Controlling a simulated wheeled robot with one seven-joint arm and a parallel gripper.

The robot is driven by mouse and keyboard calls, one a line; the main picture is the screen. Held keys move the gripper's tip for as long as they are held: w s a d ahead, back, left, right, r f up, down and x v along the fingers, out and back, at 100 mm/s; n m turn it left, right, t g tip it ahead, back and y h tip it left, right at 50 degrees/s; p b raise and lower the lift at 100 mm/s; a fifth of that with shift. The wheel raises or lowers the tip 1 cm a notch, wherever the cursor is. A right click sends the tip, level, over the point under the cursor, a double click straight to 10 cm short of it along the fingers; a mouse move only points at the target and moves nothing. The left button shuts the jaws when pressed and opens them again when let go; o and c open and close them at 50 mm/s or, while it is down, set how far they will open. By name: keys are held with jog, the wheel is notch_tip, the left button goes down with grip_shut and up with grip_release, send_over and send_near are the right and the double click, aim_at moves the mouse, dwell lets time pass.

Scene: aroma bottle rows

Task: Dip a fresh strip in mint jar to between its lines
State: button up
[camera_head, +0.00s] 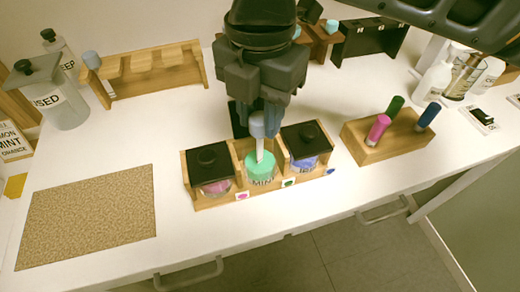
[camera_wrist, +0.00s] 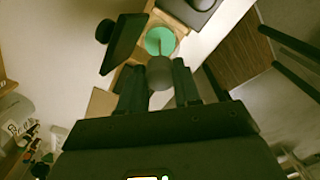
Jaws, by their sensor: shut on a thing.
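My gripper (camera_head: 258,108) is shut on the grey cap of a pale strip (camera_head: 259,148), pointing down over the middle of the jar rack (camera_head: 241,153). The cap (camera_wrist: 160,72) also shows between the fingers in the wrist view. The uncovered mint jar (camera_head: 261,168) has green contents and a partly readable label. The strip's lower end overlaps the green; I cannot tell how deep it is, and its lines are not readable. Another strip (camera_head: 97,75) with a blue-grey cap stands in the wooden strip rack (camera_head: 160,72) at the back left.
Black-lidded pink (camera_head: 208,168) and blue (camera_head: 304,143) jars flank the mint jar. A black lid (camera_wrist: 124,44) stands close by in the wrist view. A cork mat (camera_head: 90,215) lies bare.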

jog(key=shift+r, duration=0.15)
jog(key=shift+r+p, duration=2.8)
jog(key=shift+r, duration=0.15)
